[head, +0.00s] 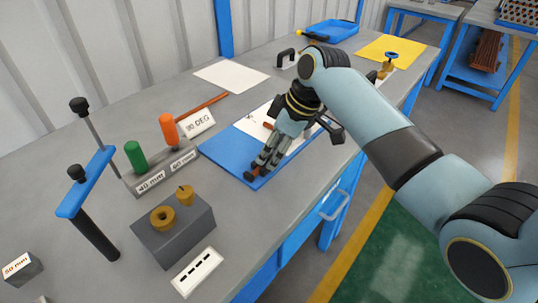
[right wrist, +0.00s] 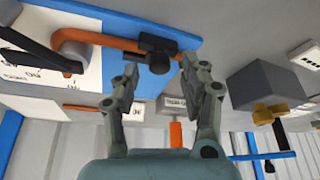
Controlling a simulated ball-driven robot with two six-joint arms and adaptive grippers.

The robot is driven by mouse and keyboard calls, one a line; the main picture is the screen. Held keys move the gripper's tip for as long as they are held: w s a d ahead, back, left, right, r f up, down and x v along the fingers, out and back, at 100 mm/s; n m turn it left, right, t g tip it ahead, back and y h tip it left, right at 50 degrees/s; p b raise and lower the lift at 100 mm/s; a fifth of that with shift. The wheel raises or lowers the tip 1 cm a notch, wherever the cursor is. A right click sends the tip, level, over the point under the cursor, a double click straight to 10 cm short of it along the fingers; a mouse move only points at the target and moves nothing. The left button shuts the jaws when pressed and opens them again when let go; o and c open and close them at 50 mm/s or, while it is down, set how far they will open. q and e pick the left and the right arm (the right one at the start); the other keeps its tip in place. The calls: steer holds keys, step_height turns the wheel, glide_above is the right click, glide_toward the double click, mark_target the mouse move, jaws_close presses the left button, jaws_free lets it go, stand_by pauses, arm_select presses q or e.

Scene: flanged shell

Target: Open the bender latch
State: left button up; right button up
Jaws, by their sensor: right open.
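In the right wrist view an orange bar (right wrist: 110,42) lies across a blue board (right wrist: 190,20), with a black block and round knob (right wrist: 157,52) at its end. I cannot tell for certain which part is the bender latch. My right gripper (right wrist: 160,62) is open, its two fingers on either side of the black knob, with no visible grip on it. In the head view the right gripper (head: 258,172) points down over the near edge of the blue board (head: 225,150), and hides most of the orange bar. My left gripper is not in view.
A grey block with brass parts (head: 172,232), a blue-topped stand (head: 85,183) and a holder with green and orange handles (head: 150,167) stand to the left. A white sheet (head: 230,75), yellow sheet (head: 390,51) and blue tray (head: 332,33) lie farther back. The bench's left side has bare room.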

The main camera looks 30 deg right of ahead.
mark_target(267, 162)
steer(key=shift+x, duration=1.25)
jaws_close()
